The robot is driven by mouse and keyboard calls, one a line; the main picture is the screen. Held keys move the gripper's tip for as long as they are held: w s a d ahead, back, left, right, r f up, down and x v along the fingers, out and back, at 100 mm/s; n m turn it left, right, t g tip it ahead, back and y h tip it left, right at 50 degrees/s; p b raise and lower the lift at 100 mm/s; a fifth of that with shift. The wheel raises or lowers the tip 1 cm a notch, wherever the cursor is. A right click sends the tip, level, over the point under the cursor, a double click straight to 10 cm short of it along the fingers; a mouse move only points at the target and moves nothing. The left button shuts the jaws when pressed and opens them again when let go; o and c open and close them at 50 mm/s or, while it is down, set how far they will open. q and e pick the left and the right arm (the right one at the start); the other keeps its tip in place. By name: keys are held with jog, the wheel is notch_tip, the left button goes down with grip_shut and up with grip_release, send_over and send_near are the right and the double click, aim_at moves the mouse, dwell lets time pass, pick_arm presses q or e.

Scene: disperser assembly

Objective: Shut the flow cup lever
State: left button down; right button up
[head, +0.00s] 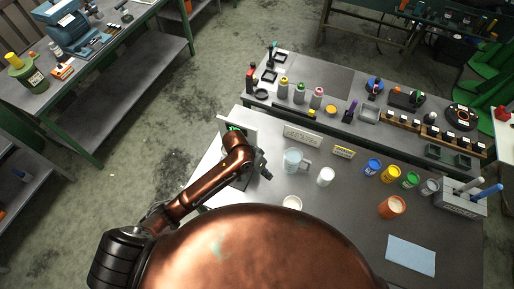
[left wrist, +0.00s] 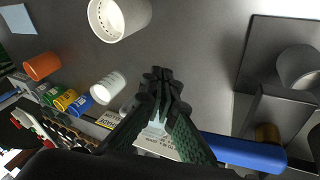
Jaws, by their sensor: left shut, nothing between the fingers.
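The flow cup stand is partly hidden behind my left arm in the head view, with a pale upright panel (head: 238,122) showing behind the arm. In the left wrist view a dark stand (left wrist: 275,108) with a grey metal cup (left wrist: 300,67) is at the right. A blue bar (left wrist: 240,152) lies beside it, low in the picture; I cannot tell for sure whether it is the lever. My left gripper (head: 266,173) is shut and empty, just right of the stand; its fingers (left wrist: 161,78) show in the left wrist view, apart from the cup. My right gripper is out of view.
Paint pots, an orange cup (head: 392,207) and a light blue sheet (head: 410,255) are farther right. A white label block (head: 303,134) is behind.

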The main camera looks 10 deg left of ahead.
pick_arm(q)
jog(key=w+a+r+n+g+y, duration=0.25)
jog(key=w+r, duration=0.45)
jog(key=r, duration=0.5)
jog(key=w+a+r+n+g+y, duration=0.1)
jog(key=w+a+r+n+y, duration=0.15)
jog(key=w+r, duration=0.7)
jog(key=s+p+x, duration=0.1)
jog(key=p+x, duration=0.1)
jog(key=x, duration=0.7)
jog(key=s+a+p+x, duration=0.1)
jog(key=s+p+x, duration=0.1)
jog(key=x, duration=0.7)
jog(key=shift+s+a+r, duration=0.2)
jog(key=shift+s+r, duration=0.05)
jog(key=shift+s, duration=0.05)
jog(key=shift+w, duration=0.1)
